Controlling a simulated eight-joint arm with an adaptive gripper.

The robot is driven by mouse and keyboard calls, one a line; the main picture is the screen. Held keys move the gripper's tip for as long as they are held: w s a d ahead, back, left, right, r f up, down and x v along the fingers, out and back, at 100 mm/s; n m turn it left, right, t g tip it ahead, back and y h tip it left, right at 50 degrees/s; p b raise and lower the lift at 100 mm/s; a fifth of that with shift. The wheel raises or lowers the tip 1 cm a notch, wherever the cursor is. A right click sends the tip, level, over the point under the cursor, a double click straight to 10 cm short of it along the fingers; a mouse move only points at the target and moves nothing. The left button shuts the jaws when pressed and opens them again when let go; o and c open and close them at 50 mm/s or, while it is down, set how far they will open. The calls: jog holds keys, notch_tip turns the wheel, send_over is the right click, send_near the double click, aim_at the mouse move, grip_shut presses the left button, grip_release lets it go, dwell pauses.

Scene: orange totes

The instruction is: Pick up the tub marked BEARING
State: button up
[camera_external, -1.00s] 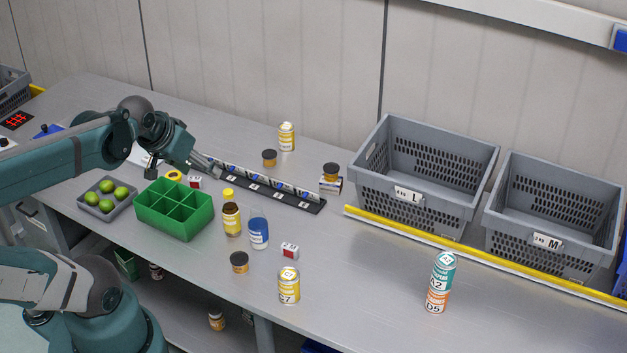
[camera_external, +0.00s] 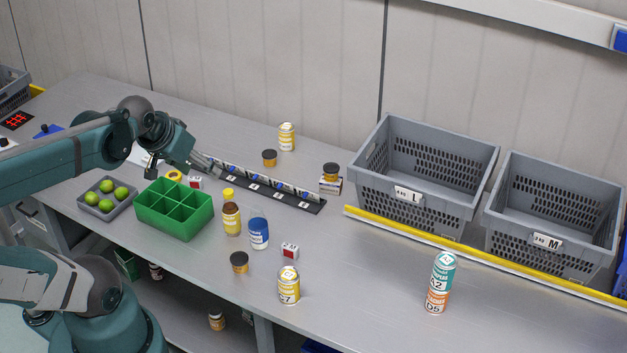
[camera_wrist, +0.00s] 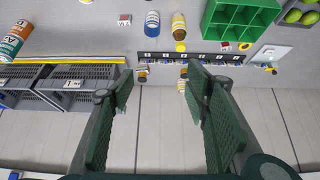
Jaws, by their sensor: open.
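Three small tubs with dark lids and amber bodies stand on the bench in the external view: a front tub (camera_external: 239,263), a back tub (camera_external: 269,158) and a tub (camera_external: 331,172) on a small box. Their lettering is too small to read, so I cannot tell which is marked BEARING. My gripper (camera_external: 213,166) is open and empty, above the bench by the left end of the black strip, left of the back tub. In the wrist view its two fingers (camera_wrist: 160,90) are spread, with two dark-lidded tubs (camera_wrist: 141,75) (camera_wrist: 184,72) beyond them.
A green divided box (camera_external: 174,223), a tray of limes (camera_external: 106,215), a brown bottle (camera_external: 231,219), a blue-and-white jar (camera_external: 259,235) and a yellow can (camera_external: 289,287) stand nearby. Stacked cans (camera_external: 440,283) and grey crates (camera_external: 425,215) are right. The front right bench is clear.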

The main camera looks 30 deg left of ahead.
jog(key=shift+w, duration=0.1)
jog(key=m+g+h+b, duration=0.1)
jog(key=m+g+b, duration=0.2)
jog(key=b, duration=0.2)
send_over(270, 159)
jog(key=s+a, duration=0.1)
jog(key=a, duration=0.1)
notch_tip(270, 159, down, 29)
jog(key=shift+w+a, duration=0.1)
jog(key=shift+a, duration=0.05)
jog(key=shift+f, duration=0.1)
